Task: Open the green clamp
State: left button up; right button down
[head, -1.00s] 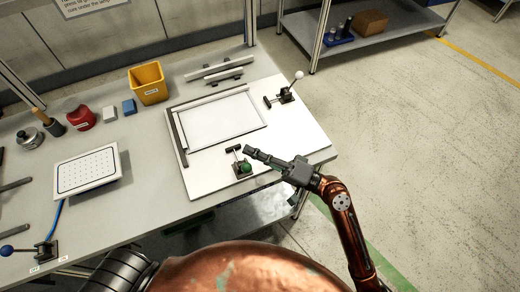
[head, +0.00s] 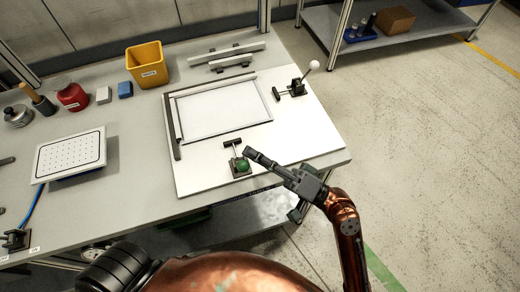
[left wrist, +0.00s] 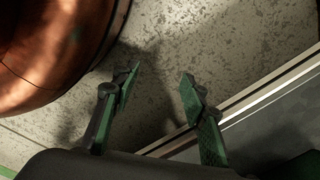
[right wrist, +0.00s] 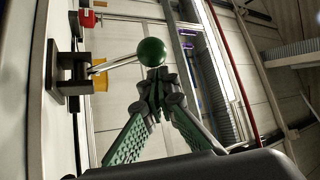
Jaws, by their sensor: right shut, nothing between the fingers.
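The green clamp (head: 238,172) sits on the white board at the near side of the frame, with its dark T-shaped bar toward the frame. Its green ball knob (head: 243,165) stands out from the board on a metal lever; the knob (right wrist: 152,52) and the dark clamp base (right wrist: 68,75) also show in the right wrist view. My right gripper (head: 249,152) is shut and empty, its fingertips right by the knob; whether they touch it is unclear. My left gripper (left wrist: 161,78) is open and empty over the floor, shown only in the left wrist view.
A white-knobbed clamp (head: 296,87) stands at the board's far right. A yellow bin (head: 147,64), a red container (head: 72,96) and a perforated white plate (head: 70,154) are on the bench to the left. Open floor (head: 430,150) lies to the right.

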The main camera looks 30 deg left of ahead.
pick_arm(q)
jog(key=w+d+r+b, duration=0.2)
jog(key=w+r, duration=0.1)
jog(key=r, duration=0.5)
jog(key=w+d+r+b, duration=0.2)
jog(key=w+r+b, duration=0.1)
jog(key=r, duration=0.5)
jog(key=shift+w+r+h, duration=0.15)
jog(key=shift+w+h, duration=0.2)
jog(key=shift+h, duration=0.05)
pick_arm(e)
jog(key=shift+s+d+f+n+g+y, duration=0.25)
jog(key=shift+n+g, duration=0.1)
jog(key=shift+n, duration=0.2)
jog(key=shift+s+d+f+n+g+y, duration=0.15)
jog(key=shift+d+n+g+y, duration=0.15)
jog(key=shift+n, duration=0.25)
jog(key=shift+a, duration=0.1)
jog(key=shift+r, duration=0.1)
